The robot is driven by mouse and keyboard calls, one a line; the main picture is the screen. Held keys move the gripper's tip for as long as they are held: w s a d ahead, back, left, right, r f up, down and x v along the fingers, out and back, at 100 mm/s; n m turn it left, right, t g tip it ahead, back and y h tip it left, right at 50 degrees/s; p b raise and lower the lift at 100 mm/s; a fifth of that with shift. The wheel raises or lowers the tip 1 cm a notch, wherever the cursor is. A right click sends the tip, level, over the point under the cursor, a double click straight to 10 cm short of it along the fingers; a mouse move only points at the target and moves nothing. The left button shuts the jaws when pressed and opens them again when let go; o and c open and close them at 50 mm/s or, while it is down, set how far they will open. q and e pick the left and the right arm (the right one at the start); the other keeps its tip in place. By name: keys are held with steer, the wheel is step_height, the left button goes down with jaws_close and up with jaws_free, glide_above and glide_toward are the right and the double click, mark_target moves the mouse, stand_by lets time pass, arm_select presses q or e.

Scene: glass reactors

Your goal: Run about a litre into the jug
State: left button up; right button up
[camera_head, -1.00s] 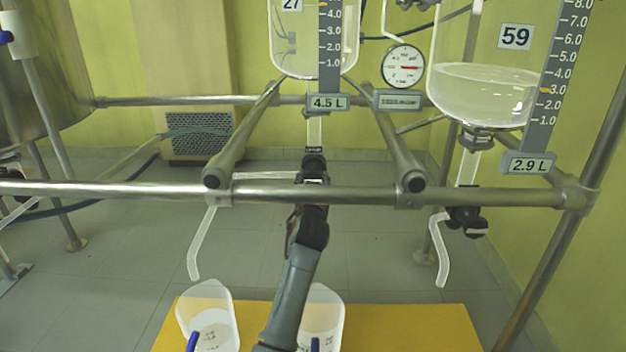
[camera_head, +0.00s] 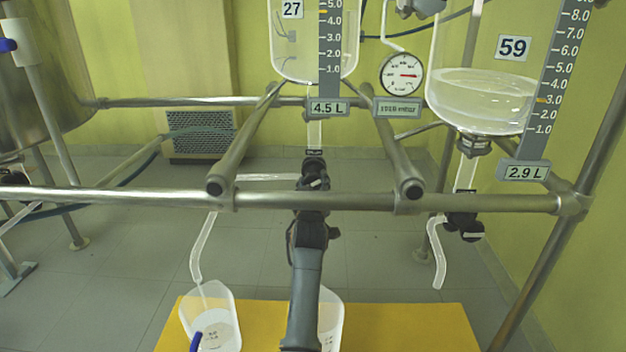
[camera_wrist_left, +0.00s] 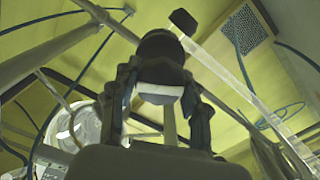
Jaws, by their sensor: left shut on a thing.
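My left gripper (camera_head: 312,208) is shut on the black valve (camera_head: 314,178) below glass vessel 27 (camera_head: 298,55), whose plate reads 4.5 L. In the left wrist view its fingers (camera_wrist_left: 160,110) flank the valve's dark knob (camera_wrist_left: 162,60) with its pale face. A clear side tube from the valve ends in a bent spout (camera_head: 202,250). A thin stream seems to run from the spout into the left white jug (camera_head: 222,300), which has some liquid in it. A second jug (camera_head: 332,312) stands right of it, partly hidden by my arm. My right gripper is out of view.
Vessel 59 (camera_head: 480,95) at the right reads 2.9 L and has its own valve (camera_head: 464,225) and spout (camera_head: 437,262). A steel rail (camera_head: 270,200) crosses in front. The jugs stand on a yellow surface (camera_head: 400,325). A gauge (camera_head: 401,74) hangs between the vessels.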

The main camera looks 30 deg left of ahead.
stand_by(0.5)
arm_select(q)
steer(key=o, duration=0.9)
steer(key=shift+o, duration=1.3)
